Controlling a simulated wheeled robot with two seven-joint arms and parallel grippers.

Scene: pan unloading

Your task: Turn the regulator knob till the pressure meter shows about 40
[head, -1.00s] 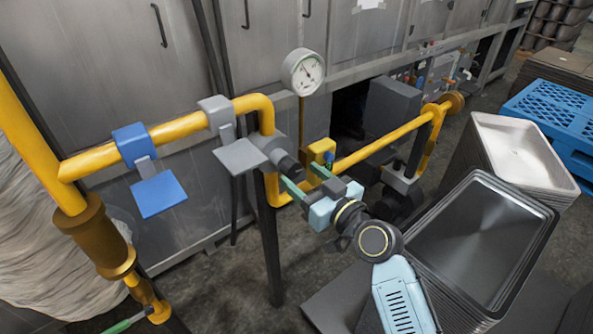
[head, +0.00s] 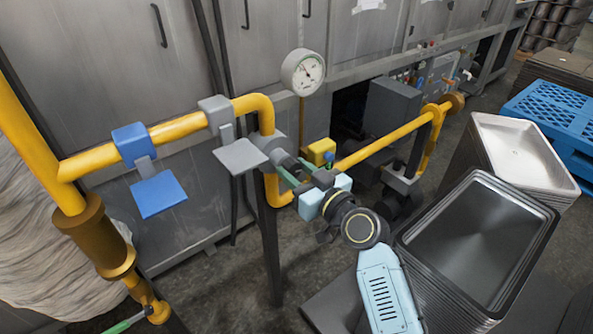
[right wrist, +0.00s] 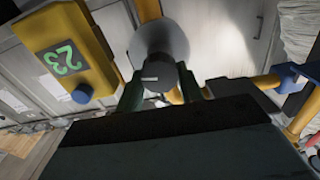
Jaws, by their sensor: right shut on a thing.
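The regulator (head: 274,146) sits on the yellow pipe, with its dark grey knob (head: 284,160) facing me. My right gripper (head: 291,176) is shut on the knob, its green fingers on either side. In the right wrist view the knob (right wrist: 158,76), with a pale mark on its face, sits between the fingertips (right wrist: 160,92). The round white pressure meter (head: 303,72) stands above the regulator; its dial is too small to read surely. A yellow box (right wrist: 67,52) beside the knob shows green digits that look like 23.
A grey plate (head: 240,156) and a blue plate (head: 158,194) stick out from the pipe left of the knob. A yellow pipe (head: 385,143) runs right behind my gripper. Stacked dark trays (head: 480,245) stand at the right, beside my right arm.

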